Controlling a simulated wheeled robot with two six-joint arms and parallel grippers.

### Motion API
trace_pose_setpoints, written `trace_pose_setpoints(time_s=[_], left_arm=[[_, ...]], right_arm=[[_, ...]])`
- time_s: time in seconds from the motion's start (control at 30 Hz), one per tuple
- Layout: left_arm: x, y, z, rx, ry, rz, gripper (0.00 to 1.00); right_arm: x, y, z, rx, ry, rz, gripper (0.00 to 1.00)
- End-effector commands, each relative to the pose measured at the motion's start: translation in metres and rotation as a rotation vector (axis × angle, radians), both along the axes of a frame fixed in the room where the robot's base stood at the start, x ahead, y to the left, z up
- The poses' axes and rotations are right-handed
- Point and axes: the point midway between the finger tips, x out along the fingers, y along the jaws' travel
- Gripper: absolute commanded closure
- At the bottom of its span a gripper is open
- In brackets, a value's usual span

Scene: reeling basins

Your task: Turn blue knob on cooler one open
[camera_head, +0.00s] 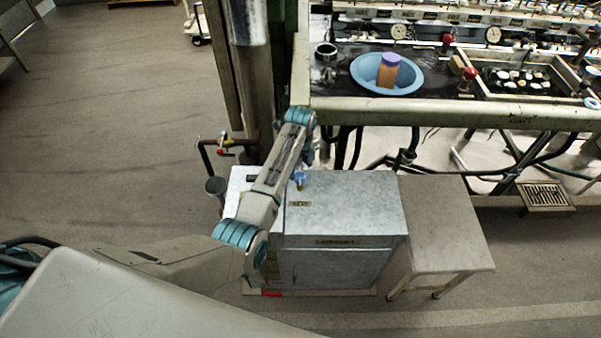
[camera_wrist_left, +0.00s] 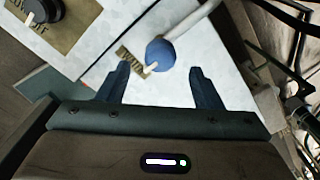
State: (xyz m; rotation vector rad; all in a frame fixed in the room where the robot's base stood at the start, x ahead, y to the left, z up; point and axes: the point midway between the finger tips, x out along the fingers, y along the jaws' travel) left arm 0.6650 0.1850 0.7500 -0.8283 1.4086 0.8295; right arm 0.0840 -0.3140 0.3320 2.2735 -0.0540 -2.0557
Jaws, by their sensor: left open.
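The blue knob (camera_head: 299,178) stands on the top of the pale grey cooler (camera_head: 350,205), near its left side. In the left wrist view the knob (camera_wrist_left: 161,53) is round and blue with a small pale mark on its lower edge, and a pale pipe runs up and right from it. My left gripper (camera_wrist_left: 158,80) is open. Its two dark fingers point toward the knob, one on each side, with the knob a little beyond the gap and apart from both. In the head view my left arm partly hides the cooler's left part and the fingers. My right gripper is not in view.
A black knob (camera_wrist_left: 40,13) on a tan plate shows at the wrist view's upper left. A small table (camera_head: 445,220) stands right of the cooler. Behind is a bench (camera_head: 450,112) with a blue basin (camera_head: 362,72). Pipes with a red-handled valve (camera_head: 222,151) stand left of the cooler.

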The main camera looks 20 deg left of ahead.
Motion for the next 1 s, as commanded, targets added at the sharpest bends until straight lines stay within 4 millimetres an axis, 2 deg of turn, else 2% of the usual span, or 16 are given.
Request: trace_pose_setpoints(time_s=[0.1, 0.23, 0.6, 0.67, 0.83, 1.0], left_arm=[[-0.001, 0.000, -0.019, 0.000, 0.002, 0.000, 0.41], [0.000, 0.000, -0.032, 0.000, 0.000, 0.001, 0.41], [0.000, 0.000, -0.039, 0.000, -0.001, 0.001, 0.41], [0.000, 0.000, -0.039, 0.000, -0.001, 0.001, 0.50], [0.000, 0.000, -0.039, 0.000, -0.001, 0.001, 0.84], [0.000, 0.000, -0.038, 0.000, -0.001, 0.005, 0.85]], right_arm=[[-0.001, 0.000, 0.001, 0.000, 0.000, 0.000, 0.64], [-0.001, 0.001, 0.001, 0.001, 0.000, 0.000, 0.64], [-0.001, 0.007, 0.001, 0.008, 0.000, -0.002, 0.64], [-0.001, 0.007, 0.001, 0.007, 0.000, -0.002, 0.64], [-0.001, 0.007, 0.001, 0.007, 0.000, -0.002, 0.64], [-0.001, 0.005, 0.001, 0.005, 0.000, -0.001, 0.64]])
